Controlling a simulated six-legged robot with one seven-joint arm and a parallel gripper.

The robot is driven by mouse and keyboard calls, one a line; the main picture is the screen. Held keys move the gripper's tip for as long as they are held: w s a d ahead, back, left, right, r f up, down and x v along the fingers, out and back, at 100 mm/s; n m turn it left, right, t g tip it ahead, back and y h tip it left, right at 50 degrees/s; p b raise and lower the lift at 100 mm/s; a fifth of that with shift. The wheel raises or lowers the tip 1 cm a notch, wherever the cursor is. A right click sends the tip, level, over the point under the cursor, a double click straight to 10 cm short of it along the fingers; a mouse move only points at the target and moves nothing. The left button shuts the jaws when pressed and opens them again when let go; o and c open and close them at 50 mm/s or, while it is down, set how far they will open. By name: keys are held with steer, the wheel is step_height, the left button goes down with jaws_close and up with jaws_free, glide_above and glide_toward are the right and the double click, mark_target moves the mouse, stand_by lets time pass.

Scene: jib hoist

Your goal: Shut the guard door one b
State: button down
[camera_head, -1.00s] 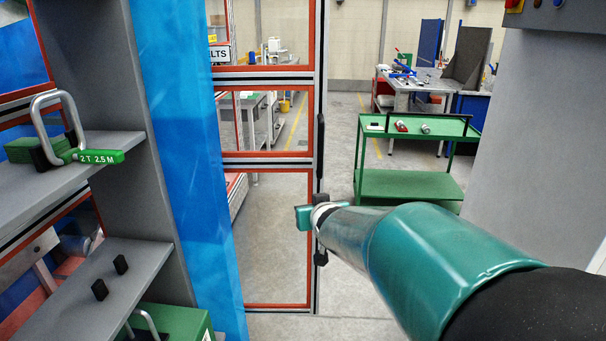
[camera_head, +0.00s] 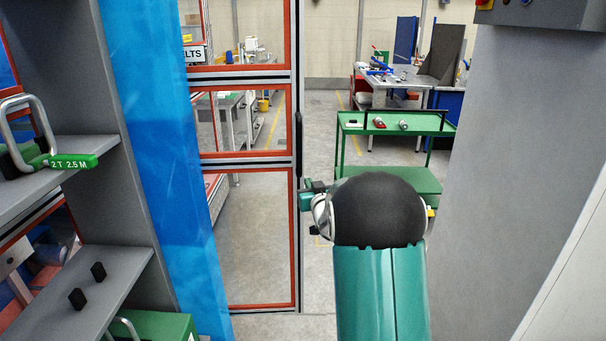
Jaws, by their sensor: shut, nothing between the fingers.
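The guard door (camera_head: 247,162) stands left of centre, with clear panels in orange-red edging and a grey metal frame. A wide gap lies between its right edge and the grey wall, so it looks open. A dark upright handle (camera_head: 299,140) runs along that edge. My gripper (camera_head: 305,196) is shut and empty, beside the door's edge near the lower end of the handle. My arm partly hides it, and I cannot tell whether it touches the door.
A blue post (camera_head: 158,150) and grey shelves (camera_head: 95,265) with lifting gear stand close on the left. A grey wall (camera_head: 500,150) stands on the right. A green trolley (camera_head: 395,128) and a workbench (camera_head: 405,78) are beyond the gap. Floor shows in the gap.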

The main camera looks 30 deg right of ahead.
mark_target(301, 168)
steer(key=x, duration=0.7)
steer(key=shift+w+d, duration=0.1)
steer(key=shift+w, duration=0.3)
steer(key=shift+w+d, duration=0.1)
steer(key=shift+d, duration=0.05)
